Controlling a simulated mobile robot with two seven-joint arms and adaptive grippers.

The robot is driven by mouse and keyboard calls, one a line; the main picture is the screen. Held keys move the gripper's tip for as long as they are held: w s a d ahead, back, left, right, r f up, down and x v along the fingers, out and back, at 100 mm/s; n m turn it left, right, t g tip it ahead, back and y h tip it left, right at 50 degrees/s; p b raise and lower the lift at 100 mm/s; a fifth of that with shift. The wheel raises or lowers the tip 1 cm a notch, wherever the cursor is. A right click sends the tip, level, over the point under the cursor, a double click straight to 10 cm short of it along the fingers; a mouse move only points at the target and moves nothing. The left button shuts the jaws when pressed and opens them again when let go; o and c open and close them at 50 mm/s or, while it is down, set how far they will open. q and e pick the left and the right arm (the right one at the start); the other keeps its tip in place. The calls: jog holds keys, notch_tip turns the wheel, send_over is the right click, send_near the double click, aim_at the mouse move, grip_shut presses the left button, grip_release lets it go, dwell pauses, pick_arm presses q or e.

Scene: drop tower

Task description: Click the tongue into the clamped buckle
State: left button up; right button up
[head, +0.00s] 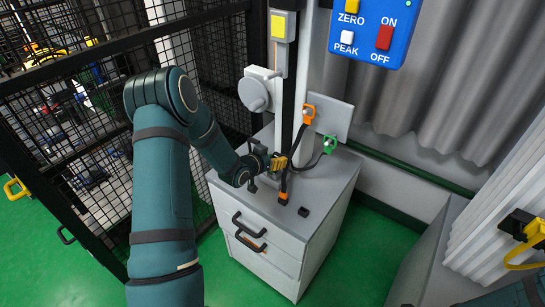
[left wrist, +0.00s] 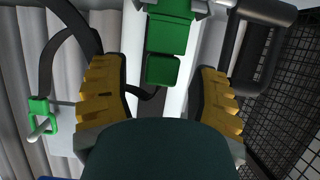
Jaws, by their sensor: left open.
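My left gripper (head: 277,163) is over the top of the white cabinet, close to the pale upright post. In the left wrist view, its two yellow ribbed fingers (left wrist: 156,82) stand wide apart. A green block (left wrist: 163,70) shows in the gap, touching neither finger; I cannot tell if it is the clamped buckle or the tongue. Dark straps hang beside the gripper in the head view, and one ends in an orange piece (head: 284,197) at the cabinet's front edge. The buckle's slot is hidden. My right gripper is not in view.
The cabinet (head: 265,262) has black handles. A green clip (head: 329,144) and an orange clip (head: 309,115) are right of the post. A small black block (head: 304,211) lies on the top. Black mesh (head: 75,120) stands left; a blue control panel (head: 372,28) is upper right.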

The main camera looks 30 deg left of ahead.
pick_arm(q)
jog(key=d+v, duration=0.1)
jog(key=v, duration=1.1)
jog(key=shift+a, duration=0.45)
jog(key=shift+d, duration=0.1)
